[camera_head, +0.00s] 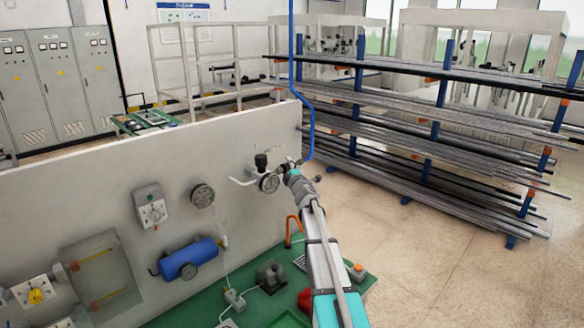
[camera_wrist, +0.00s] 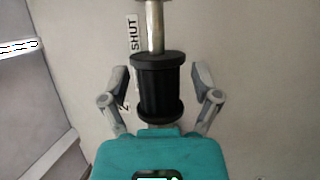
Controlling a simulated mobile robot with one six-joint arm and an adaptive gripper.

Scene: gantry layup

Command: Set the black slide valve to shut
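In the wrist view the black slide valve (camera_wrist: 160,90) is a spool-shaped black body with a wider flange at each end. A bare metal rod (camera_wrist: 155,25) runs from its top end. A label reading SHUT (camera_wrist: 133,35) is on the pale panel beside the rod; a second label is mostly hidden behind the black body. My gripper (camera_wrist: 160,78) is open, with one finger on each side of the black body and a visible gap on both sides. In the head view my gripper (camera_head: 289,168) is at the panel's right end; the valve cannot be made out clearly there.
The pale panel (camera_head: 120,190) also carries a round gauge (camera_head: 268,183), a blue cylinder (camera_head: 188,259) and switch boxes. A green bench surface (camera_head: 255,312) with several small items lies below my arm. A rack of long bars (camera_head: 430,130) stands behind; the floor at right is clear.

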